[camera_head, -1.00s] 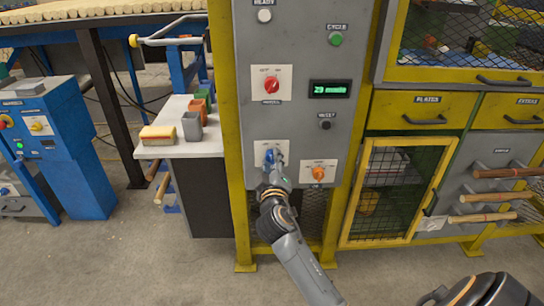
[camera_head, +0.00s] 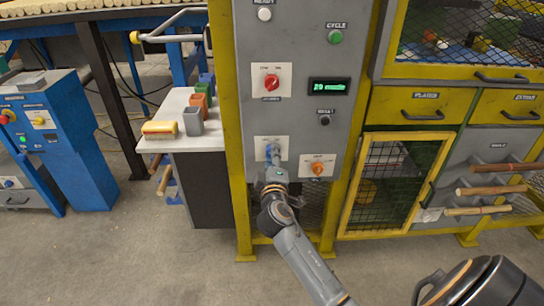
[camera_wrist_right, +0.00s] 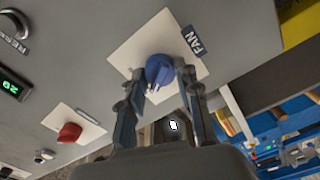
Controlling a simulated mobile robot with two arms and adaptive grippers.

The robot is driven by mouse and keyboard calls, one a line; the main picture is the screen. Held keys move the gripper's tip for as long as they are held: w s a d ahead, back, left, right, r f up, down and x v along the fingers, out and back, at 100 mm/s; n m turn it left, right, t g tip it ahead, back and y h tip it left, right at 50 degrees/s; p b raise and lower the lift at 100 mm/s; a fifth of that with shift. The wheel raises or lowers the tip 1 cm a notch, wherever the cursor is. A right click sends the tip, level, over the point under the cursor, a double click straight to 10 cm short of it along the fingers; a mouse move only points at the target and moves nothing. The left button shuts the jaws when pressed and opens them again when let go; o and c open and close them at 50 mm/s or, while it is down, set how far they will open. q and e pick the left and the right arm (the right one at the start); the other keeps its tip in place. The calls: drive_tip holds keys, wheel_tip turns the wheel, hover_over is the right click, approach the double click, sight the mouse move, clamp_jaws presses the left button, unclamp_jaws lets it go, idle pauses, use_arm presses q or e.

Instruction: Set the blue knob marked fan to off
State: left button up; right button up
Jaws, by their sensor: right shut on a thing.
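The blue knob (camera_wrist_right: 158,70) sits on a white plate on the grey control panel (camera_head: 300,110), beside a dark label reading FAN (camera_wrist_right: 193,40) in the right wrist view. My right gripper (camera_head: 273,160) is at this knob, low on the left of the panel in the head view. Its two fingers (camera_wrist_right: 158,85) are closed on the knob's sides. A pale mark shows on the knob, toward the gripper in the wrist view. The position words on the plate are too small to read. My left gripper is not in view.
An orange knob (camera_head: 318,169) sits close to the right of my gripper. A red knob (camera_head: 271,82) is above, beside a green-lit display (camera_head: 329,86). Yellow posts frame the panel. A white side table (camera_head: 175,140) with bins stands at left.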

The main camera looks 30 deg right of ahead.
drive_tip(key=o, duration=1.2)
drive_tip(key=shift+c, duration=0.2)
drive_tip(key=v, duration=1.2)
